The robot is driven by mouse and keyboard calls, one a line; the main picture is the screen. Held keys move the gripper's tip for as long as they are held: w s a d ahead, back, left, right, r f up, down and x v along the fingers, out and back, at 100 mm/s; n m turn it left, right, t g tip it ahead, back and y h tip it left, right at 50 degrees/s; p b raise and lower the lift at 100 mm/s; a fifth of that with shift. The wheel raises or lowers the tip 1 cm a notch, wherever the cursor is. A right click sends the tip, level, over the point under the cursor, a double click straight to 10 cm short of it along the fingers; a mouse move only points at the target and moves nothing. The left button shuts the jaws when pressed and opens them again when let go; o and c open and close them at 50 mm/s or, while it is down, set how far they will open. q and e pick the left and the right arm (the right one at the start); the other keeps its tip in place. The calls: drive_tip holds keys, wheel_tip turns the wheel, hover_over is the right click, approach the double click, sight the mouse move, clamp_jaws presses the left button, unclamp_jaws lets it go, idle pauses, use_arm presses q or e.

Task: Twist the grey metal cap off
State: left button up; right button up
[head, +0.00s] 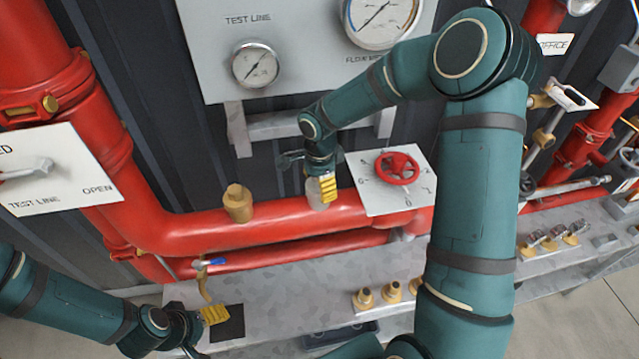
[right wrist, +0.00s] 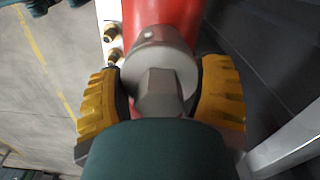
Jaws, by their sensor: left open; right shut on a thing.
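The grey metal cap (head: 314,194) sits on top of the red horizontal pipe, in the middle of the head view. In the right wrist view the cap (right wrist: 160,60) shows a round body and a squared head. My right gripper (head: 325,188) comes down on the cap from above, its yellow fingers on either side, shut on it. The gripper's own body hides part of the cap's head in the right wrist view. My left gripper (head: 203,325) is open and empty at the lower left, over the grey bench.
A brass cap (head: 238,204) stands on the same red pipe (head: 285,219) to the left. A red handwheel (head: 397,168) on a white dial plate is close on the right. A blue-handled valve (head: 210,262) is near my left gripper. Brass fittings (head: 364,298) stand on the bench (head: 280,275).

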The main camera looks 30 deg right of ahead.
drive_tip(key=shift+c, duration=1.2)
drive_tip(key=n, duration=0.4)
drive_tip(key=shift+a+r+n, duration=0.1)
drive_tip(key=shift+n, duration=1.2)
drive_tip(key=n, duration=0.3)
drive_tip(key=shift+n+p, duration=0.3)
drive_tip(key=shift+p, duration=0.1)
drive_tip(key=shift+n, duration=1.3)
